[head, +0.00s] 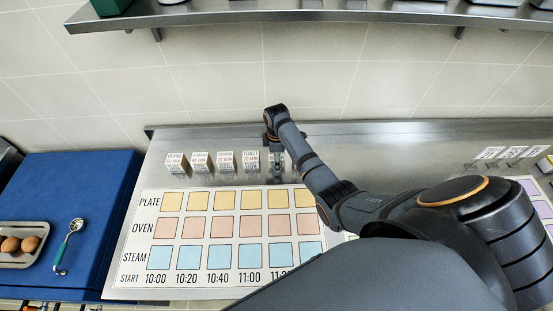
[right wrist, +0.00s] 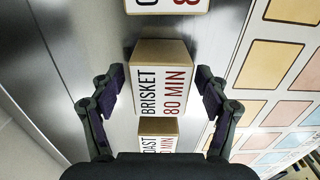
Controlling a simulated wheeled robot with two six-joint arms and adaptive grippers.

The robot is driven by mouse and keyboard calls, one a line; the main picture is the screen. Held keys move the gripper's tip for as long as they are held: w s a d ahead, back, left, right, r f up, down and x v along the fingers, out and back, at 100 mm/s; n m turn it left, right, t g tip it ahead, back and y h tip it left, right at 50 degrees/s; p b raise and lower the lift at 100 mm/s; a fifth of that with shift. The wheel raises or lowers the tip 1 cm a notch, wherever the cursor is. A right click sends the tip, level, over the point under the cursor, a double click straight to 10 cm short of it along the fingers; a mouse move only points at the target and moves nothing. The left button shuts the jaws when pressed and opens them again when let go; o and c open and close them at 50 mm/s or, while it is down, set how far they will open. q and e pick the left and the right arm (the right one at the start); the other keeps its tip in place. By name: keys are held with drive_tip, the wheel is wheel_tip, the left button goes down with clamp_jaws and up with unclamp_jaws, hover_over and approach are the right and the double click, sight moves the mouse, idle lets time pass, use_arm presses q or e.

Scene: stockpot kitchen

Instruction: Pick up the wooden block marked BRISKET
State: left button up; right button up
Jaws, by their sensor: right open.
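The wooden block marked BRISKET (right wrist: 163,82) stands between the two fingers of my right gripper (right wrist: 157,92) in the right wrist view. It has a white face reading BRISKET 80 MIN. The fingers are open, with a gap on each side of the block. My left gripper is not in view.
The TOAST block (head: 251,161) stands close to the left of my right gripper, with several more blocks further left. Another block (right wrist: 165,5) is at the top of the right wrist view. The schedule board (head: 190,274) lies in front; a steel shelf (head: 300,17) is above.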

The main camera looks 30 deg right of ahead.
drive_tip(key=c, duration=1.3)
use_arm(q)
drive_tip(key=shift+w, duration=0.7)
use_arm(e)
drive_tip(key=shift+r, duration=0.1)
drive_tip(key=shift+w+r, duration=0.1)
drive_tip(key=shift+r, duration=0.4)
drive_tip(key=r, duration=0.3)
drive_tip(key=shift+s+a, duration=0.3)
drive_tip(key=shift+s, duration=0.1)
use_arm(q)
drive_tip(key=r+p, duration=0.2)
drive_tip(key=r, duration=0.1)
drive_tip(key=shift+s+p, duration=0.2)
drive_tip(key=shift+p, duration=0.2)
use_arm(e)
drive_tip(key=s+a+r, duration=0.2)
drive_tip(key=s+r, duration=0.1)
drive_tip(key=s+a+r, duration=0.2)
drive_tip(key=s+r, duration=0.1)
drive_tip(key=s, duration=0.1)
drive_tip(key=s+a+r, duration=0.3)
drive_tip(key=s, duration=0.1)
drive_tip(key=shift+a, duration=0.1)
